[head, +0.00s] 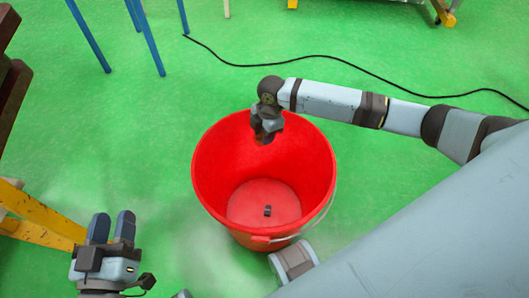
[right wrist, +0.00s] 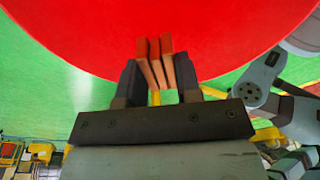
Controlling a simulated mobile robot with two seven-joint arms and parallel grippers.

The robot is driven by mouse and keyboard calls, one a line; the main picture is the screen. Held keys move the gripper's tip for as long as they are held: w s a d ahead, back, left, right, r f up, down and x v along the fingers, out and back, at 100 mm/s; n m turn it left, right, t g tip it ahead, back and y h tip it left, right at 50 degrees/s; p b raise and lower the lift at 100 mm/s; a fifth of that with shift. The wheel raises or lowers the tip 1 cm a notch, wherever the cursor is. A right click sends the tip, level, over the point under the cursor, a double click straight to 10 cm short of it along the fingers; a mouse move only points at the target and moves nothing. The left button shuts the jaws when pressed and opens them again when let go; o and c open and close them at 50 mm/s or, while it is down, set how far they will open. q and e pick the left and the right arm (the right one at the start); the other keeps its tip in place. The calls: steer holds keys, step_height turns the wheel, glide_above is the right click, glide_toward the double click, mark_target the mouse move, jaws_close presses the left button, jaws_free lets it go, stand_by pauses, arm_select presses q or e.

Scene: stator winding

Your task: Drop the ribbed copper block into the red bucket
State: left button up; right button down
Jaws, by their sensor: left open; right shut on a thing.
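The red bucket (head: 213,172) stands on the green floor in the middle of the head view, its mouth facing up. My right gripper (head: 265,136) is over the far part of the bucket's mouth. In the right wrist view my right gripper (right wrist: 159,80) is shut on the ribbed copper block (right wrist: 155,60), whose upright ribs show between the fingers against the red bucket. In the head view the block is mostly hidden by the gripper. My left gripper (head: 111,226) is open and empty at the lower left, apart from the bucket.
A small dark thing (head: 267,211) shows on the bucket's bottom; I cannot tell what it is. A black cable (head: 330,58) lies across the floor behind. Blue legs (head: 148,38) stand at the upper left and a yellow frame (head: 42,215) at the left. Green floor surrounds the bucket.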

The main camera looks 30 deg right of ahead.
steer(key=f, duration=0.1)
steer(key=f+b, duration=0.1)
steer(key=f+n, duration=0.1)
steer(key=shift+w+d+f, duration=0.2)
steer(key=shift+w+f, duration=0.05)
steer(key=shift+w, duration=0.05)
arm_select(q)
step_height(320, 180, down, 8)
steer(key=d+m+g+h+b, duration=0.1)
steer(key=d+g+b, duration=0.1)
steer(key=b, duration=0.6)
steer(key=shift+s+g, duration=0.2)
steer(key=shift+g, duration=0.1)
arm_select(e)
step_height(320, 180, down, 6)
steer(key=shift+n, duration=0.3)
steer(key=c, duration=0.7)
jaws_free()
steer(key=shift+c, duration=0.2)
arm_select(q)
steer(key=shift+a, duration=0.1)
